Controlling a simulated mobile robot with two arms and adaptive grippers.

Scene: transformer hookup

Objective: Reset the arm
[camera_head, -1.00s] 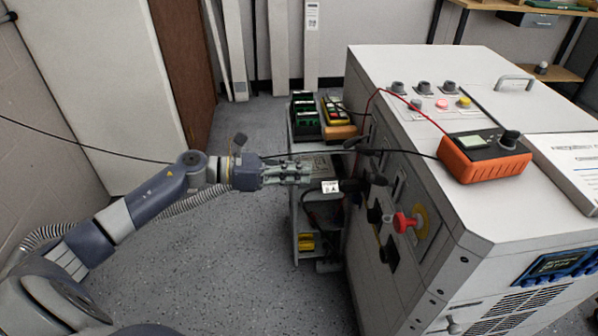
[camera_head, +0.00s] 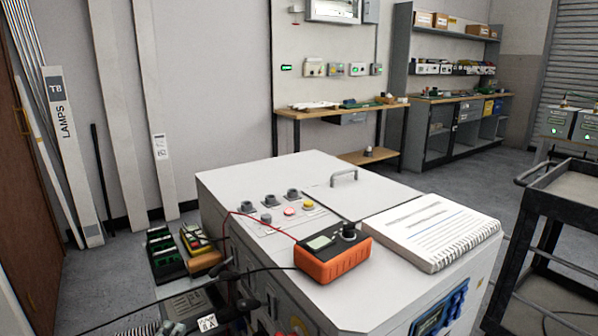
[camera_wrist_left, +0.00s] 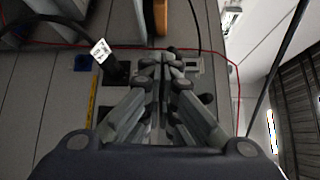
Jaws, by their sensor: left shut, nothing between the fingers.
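My left gripper (camera_head: 176,327) shows only partly at the bottom left of the head view, low beside the left side of the grey cabinet (camera_head: 385,283). In the left wrist view its fingers (camera_wrist_left: 162,62) are shut with nothing between them. They point toward a grey panel face. A black connector with a white label (camera_wrist_left: 101,51) is to the left of the fingers, apart from them as far as I can tell. My right gripper is not in view.
An orange meter (camera_head: 333,262) and a spiral-bound manual (camera_head: 422,231) lie on the cabinet top. Red and black cables run from the meter over the left edge. Green-and-black units (camera_head: 165,256) stand to the left. A dark cart (camera_head: 562,205) stands at right.

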